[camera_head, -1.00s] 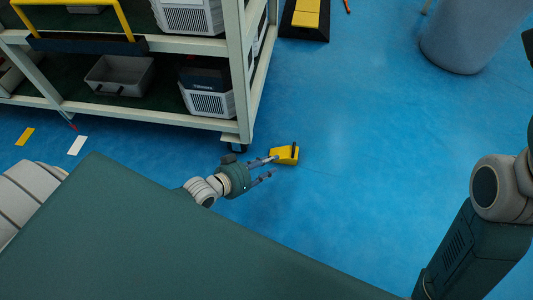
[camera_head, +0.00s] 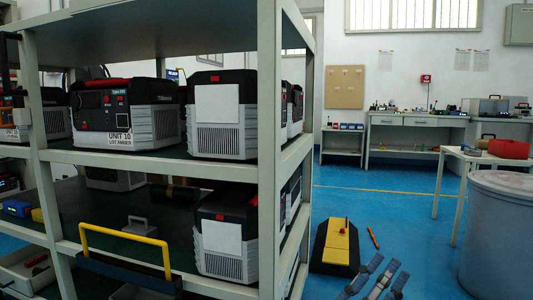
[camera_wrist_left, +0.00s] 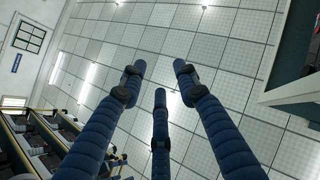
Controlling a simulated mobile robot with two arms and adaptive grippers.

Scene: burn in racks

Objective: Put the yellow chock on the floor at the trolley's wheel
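The yellow chock is in neither current view; the floor by the trolley's near corner is out of frame.
A black and yellow block (camera_head: 336,246) and an orange tool (camera_head: 373,238) lie on the blue floor beyond my gripper. A large grey bin (camera_head: 497,240) and a table (camera_head: 446,165) stand at the right. Open floor lies between. Boxed units fill the trolley shelves.

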